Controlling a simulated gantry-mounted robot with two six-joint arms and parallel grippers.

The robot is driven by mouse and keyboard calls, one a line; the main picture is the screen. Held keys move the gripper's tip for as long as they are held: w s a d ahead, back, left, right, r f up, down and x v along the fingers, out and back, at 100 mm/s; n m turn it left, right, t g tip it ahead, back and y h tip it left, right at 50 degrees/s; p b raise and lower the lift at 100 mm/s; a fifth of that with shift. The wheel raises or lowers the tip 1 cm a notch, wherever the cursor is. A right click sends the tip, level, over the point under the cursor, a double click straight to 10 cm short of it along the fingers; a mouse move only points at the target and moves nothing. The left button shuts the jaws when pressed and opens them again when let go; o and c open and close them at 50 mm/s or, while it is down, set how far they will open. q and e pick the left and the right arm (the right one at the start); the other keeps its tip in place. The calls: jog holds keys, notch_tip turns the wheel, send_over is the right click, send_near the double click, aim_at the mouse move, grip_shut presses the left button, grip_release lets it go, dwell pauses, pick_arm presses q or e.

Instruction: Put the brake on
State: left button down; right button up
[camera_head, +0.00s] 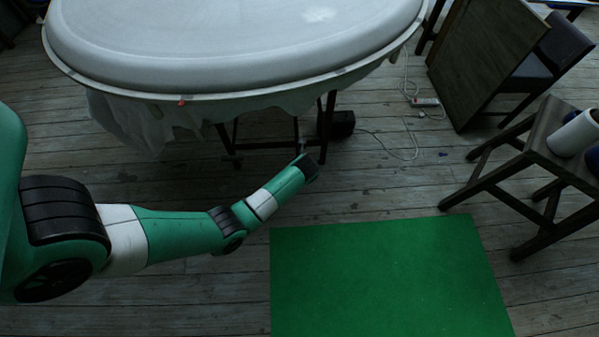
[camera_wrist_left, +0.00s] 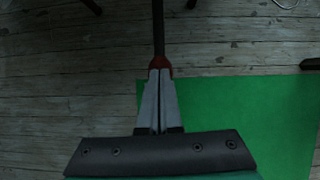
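A large pale oval basin (camera_head: 240,45) on a dark stand fills the top of the head view. Its dark front legs (camera_head: 329,125) reach down to the floor; I cannot make out a brake clearly. My left arm reaches in from the left, its wrist ending low beside the front right leg; its fingers are hidden there. In the left wrist view my left gripper (camera_wrist_left: 160,68) has its two grey fingers close together. A red piece shows at the tips, and a dark upright bar (camera_wrist_left: 158,28) lines up just beyond. Whether they touch is unclear. My right gripper is out of view.
A green mat (camera_head: 385,280) lies on the plank floor, also in the wrist view (camera_wrist_left: 250,115). A dark stool (camera_head: 490,170) with a white roll (camera_head: 574,134) stands right. A power strip (camera_head: 425,102) and white cable lie behind. A wooden panel (camera_head: 485,60) leans by a chair.

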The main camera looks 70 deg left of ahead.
pick_arm(q)
notch_tip(320, 180, down, 4)
jog(key=shift+r+b, duration=0.25)
jog(key=shift+b, duration=0.6)
jog(key=d+p, duration=0.1)
jog(key=d+r+p, duration=0.1)
jog(key=p, duration=0.1)
jog(key=shift+s+d+r+p, duration=0.25)
jog(key=shift+s+d+p, duration=0.15)
jog(key=p+v, duration=0.7)
jog(key=v, duration=0.4)
jog(key=shift+d+r, duration=0.2)
jog(key=shift+r, duration=0.05)
